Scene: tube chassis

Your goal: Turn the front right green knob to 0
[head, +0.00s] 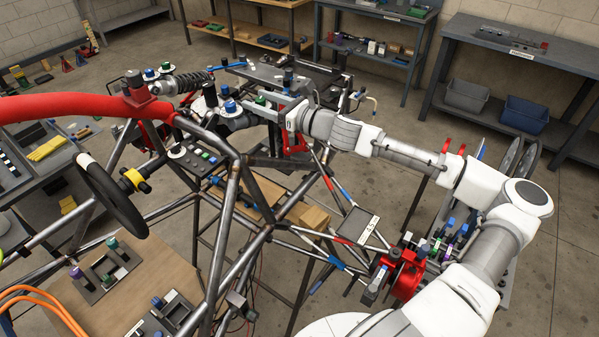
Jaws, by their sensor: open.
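A small green knob (260,100) shows on the chassis at the upper middle, beside my gripper (258,109). My gripper reaches in from the right with its jaws open and pointing left. I cannot tell whether a finger touches the knob. The knob's dial marks and setting are too small to read. Another green-topped knob (111,243) stands on a dark plate at the lower left.
Steel chassis tubes (232,195) and a thick red padded tube (70,104) cross the left and middle. A coil-over damper (183,83) lies behind. A steering wheel (112,195) stands at left. A red vise-like part (402,275) sits below my arm.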

